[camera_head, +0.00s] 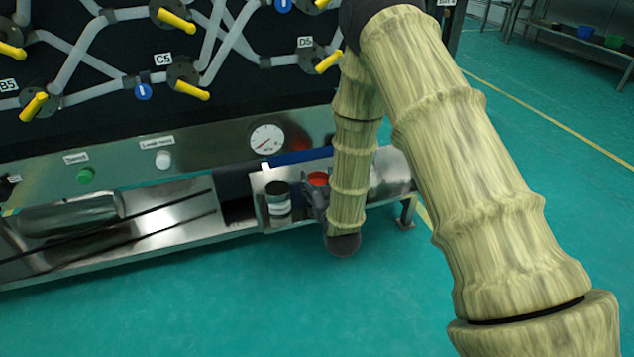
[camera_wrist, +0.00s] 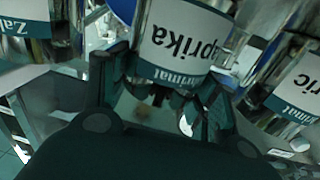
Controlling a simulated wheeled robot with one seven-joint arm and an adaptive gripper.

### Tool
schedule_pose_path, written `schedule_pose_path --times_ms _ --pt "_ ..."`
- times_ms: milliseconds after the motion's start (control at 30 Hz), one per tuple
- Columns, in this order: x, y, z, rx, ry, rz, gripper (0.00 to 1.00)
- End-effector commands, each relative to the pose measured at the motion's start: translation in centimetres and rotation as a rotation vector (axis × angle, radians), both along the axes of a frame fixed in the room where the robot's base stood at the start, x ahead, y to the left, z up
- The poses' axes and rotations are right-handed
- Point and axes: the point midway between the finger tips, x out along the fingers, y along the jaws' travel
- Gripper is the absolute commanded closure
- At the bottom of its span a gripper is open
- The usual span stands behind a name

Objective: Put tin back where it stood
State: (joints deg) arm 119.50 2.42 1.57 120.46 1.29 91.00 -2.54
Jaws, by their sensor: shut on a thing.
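A clear tin with a white and green label reading "Paprika" (camera_wrist: 180,42) is in the middle of the wrist view, between the fingers of my gripper (camera_wrist: 160,92). Its red top (camera_head: 317,179) shows in the head view, at the metal shelf below the gauge. My gripper (camera_head: 318,197) is shut on this tin; my arm hides part of it. A tin with a "Zal..." label (camera_wrist: 22,28) is at the left of the wrist view. One with a "...ric" label (camera_wrist: 300,88) is at the right. I cannot tell whether the held tin touches the shelf.
A dark-topped jar with a white label (camera_head: 279,204) stands just left of my gripper in the head view. The metal ledge (camera_head: 150,240) runs left from there. A pressure gauge (camera_head: 267,139) and yellow-handled valves (camera_head: 188,90) are above. The green floor (camera_head: 270,300) in front is clear.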

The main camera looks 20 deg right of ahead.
Motion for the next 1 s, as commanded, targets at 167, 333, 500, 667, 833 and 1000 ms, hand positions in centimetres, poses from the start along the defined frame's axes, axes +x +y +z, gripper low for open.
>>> schedule_pose_path --times_ms 167,333,500,667,833,1000 --pt "0.0 0.0 -0.4 0.0 0.0 0.0 0.68" --pt "0.0 0.0 -0.3 0.0 0.0 0.0 0.19" --pt "0.0 0.0 -0.3 0.0 0.0 0.0 0.19" --pt "0.0 0.0 -0.1 0.0 0.0 0.0 0.19" --pt "-1.4 0.0 0.2 0.0 0.003 0.0 0.19" --pt "-4.4 0.2 0.2 0.0 0.004 0.0 0.19"
